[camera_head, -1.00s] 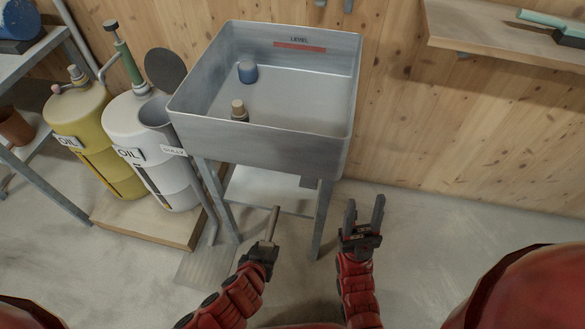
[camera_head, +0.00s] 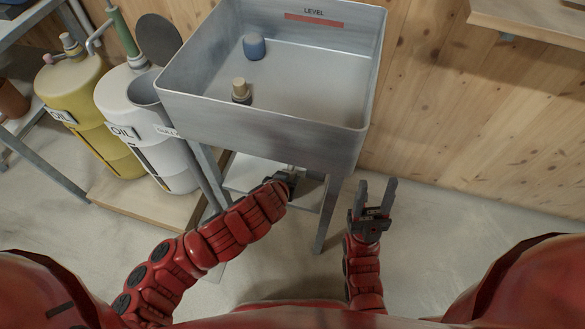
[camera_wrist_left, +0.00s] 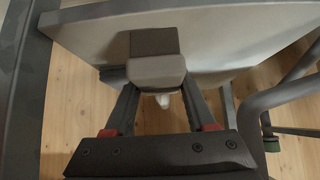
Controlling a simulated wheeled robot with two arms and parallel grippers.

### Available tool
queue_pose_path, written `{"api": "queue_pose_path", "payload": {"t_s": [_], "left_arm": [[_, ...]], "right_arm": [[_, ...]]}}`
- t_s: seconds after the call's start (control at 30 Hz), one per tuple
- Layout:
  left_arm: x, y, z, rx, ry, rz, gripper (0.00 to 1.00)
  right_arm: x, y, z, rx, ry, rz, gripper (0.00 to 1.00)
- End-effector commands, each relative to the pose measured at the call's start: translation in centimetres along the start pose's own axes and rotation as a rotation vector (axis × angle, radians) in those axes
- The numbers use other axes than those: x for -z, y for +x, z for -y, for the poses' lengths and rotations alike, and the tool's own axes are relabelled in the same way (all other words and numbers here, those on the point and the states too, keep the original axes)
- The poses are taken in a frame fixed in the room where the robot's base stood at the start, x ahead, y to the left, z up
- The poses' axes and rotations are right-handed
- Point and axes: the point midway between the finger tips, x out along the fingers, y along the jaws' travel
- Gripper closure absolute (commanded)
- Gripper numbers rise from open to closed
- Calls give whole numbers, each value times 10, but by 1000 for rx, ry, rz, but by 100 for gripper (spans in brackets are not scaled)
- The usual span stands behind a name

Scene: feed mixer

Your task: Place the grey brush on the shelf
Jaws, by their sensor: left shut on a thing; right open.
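The grey brush (camera_wrist_left: 156,68) is clamped between the fingers of my left gripper (camera_wrist_left: 158,92); a pale grey block with a dark end shows in the left wrist view. In the head view my left gripper (camera_head: 288,178) reaches under the front of the grey basin, and the brush is mostly hidden there. A grey lower shelf (camera_head: 238,176) sits between the basin's legs, close to this gripper; I cannot tell whether the brush touches it. A wooden wall shelf (camera_head: 535,18) is partly in view at upper right. My right gripper (camera_head: 376,196) is open and empty, right of the basin's front leg.
The basin (camera_head: 265,125) overhangs my left gripper, with a front leg (camera_head: 328,215) to its right. A blue-topped piece (camera_head: 254,47) and a tan-topped piece (camera_head: 241,90) stand in the basin. Yellow (camera_head: 75,90) and white (camera_head: 125,105) oil containers stand at left. Floor at right is clear.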

Motion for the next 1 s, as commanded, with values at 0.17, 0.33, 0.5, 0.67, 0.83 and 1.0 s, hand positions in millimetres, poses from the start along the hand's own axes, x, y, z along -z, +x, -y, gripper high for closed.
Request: {"api": "queue_pose_path", "payload": {"t_s": [0.17,0.33,0.5,0.67,0.83,1.0], "left_arm": [[12,12,0,-1,1,-2,100],[30,30,-1,-1,2,-5,100],[26,47,0,2,3,2,100],[26,47,0,0,0,-1,100],[26,48,0,0,0,-1,100],[25,48,0,0,0,-1,32]], "right_arm": [[-1,-4,0,0,0,0,50],[-2,-10,0,0,0,0,50],[-3,-19,1,0,0,0,50],[-3,-18,1,0,0,0,50],[-3,-18,1,0,0,0,50],[-3,-19,1,0,0,0,50]]}}
